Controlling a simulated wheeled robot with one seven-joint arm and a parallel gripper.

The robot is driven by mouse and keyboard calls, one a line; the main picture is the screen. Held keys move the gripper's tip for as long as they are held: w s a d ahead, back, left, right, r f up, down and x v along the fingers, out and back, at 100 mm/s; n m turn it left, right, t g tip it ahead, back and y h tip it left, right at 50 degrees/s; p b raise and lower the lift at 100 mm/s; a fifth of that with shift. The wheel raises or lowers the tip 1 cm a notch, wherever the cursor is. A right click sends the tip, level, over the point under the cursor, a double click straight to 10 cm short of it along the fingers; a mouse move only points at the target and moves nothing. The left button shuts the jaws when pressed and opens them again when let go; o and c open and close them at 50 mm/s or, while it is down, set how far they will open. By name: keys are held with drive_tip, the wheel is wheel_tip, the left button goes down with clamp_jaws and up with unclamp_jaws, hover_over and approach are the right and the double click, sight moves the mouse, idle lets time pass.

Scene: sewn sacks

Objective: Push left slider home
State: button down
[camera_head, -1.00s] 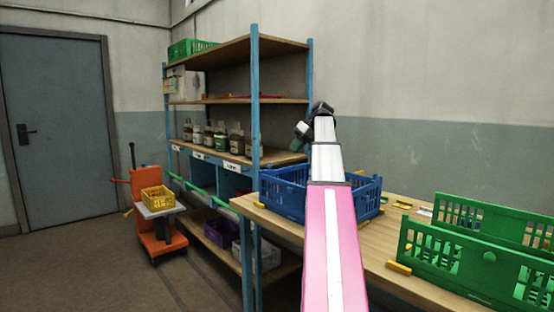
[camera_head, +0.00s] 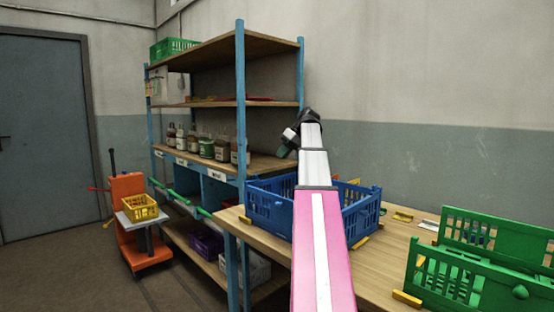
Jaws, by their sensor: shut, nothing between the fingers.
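Blue drawer-like units (camera_head: 214,192) sit under the labelled shelf of the rack on the left, with green bars along their fronts. The leftmost green bar (camera_head: 164,189) stands out furthest to the left and may be the left slider; I cannot tell for sure. My gripper (camera_head: 284,152) is small and dark at the end of my raised pink and white arm, pointing down to the left. It is shut and empty, above the blue crate and to the right of the green bars, clear of them.
A blue crate (camera_head: 268,208) and green crates (camera_head: 463,276) stand on the wooden table (camera_head: 392,262). An orange cart (camera_head: 128,189) with a yellow basket (camera_head: 139,208) stands left of the rack. Bottles (camera_head: 206,147) line the shelf. Floor is free at lower left.

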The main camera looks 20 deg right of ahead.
sight(259, 179)
drive_tip(key=x, duration=0.3)
drive_tip(key=s+a+x, duration=0.1)
drive_tip(key=x, duration=0.5)
drive_tip(key=shift+s+a+r, duration=0.15)
drive_tip(key=shift+a+r, duration=0.15)
drive_tip(key=shift+a, duration=0.05)
drive_tip(key=shift+s+a, duration=0.2)
drive_tip(key=shift+a, duration=0.65)
drive_tip(key=shift+s+a, duration=0.2)
drive_tip(key=shift+a, duration=0.3)
drive_tip(key=shift+s+a, duration=0.2)
drive_tip(key=shift+a, duration=0.3)
